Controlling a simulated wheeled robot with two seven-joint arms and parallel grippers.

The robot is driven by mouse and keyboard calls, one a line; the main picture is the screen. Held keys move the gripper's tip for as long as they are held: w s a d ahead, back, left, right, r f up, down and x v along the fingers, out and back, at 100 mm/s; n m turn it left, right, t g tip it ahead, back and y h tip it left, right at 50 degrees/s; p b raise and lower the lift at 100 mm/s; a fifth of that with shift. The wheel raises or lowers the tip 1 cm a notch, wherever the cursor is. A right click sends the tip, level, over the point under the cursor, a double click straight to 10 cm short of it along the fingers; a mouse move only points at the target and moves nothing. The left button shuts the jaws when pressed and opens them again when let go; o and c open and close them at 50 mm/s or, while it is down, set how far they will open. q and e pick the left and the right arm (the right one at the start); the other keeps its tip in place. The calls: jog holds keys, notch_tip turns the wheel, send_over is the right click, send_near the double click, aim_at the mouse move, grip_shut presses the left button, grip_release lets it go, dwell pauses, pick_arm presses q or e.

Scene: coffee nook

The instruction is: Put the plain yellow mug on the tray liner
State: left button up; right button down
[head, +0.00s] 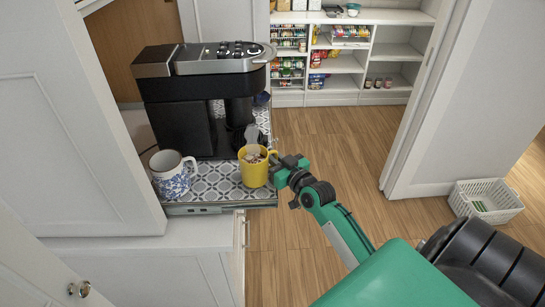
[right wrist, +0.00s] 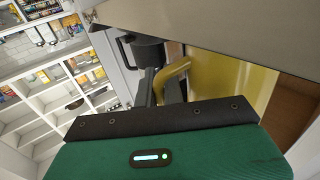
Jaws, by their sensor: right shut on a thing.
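The plain yellow mug (head: 255,172) is upright at the right front of the patterned blue-and-white tray liner (head: 212,184), with something pale and brown inside. I cannot tell whether its base touches the liner or hangs just above it. My right gripper (head: 279,166) reaches in from the right and is shut on the mug's handle. In the right wrist view the yellow handle (right wrist: 174,72) is at the fingers (right wrist: 162,88), with the mug body on the right. My left gripper is out of view.
A white mug with blue patterning (head: 171,180) stands on the liner's left front. A black and silver coffee machine (head: 185,125) stands behind both mugs. A tall white cabinet panel (head: 75,120) is close on the left. Some bare liner lies between the mugs.

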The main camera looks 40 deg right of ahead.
jog(key=shift+f, duration=0.15)
jog(key=shift+f, duration=0.15)
jog(key=c, duration=1.5)
grip_release()
jog(key=shift+r, duration=0.2)
jog(key=shift+s+d+f+b, duration=0.1)
jog(key=shift+s+b, duration=0.6)
jog(key=shift+s, duration=2.3)
jog(key=shift+s+d+b, duration=0.1)
jog(key=shift+s+b, duration=0.6)
jog(key=shift+s, duration=2.3)
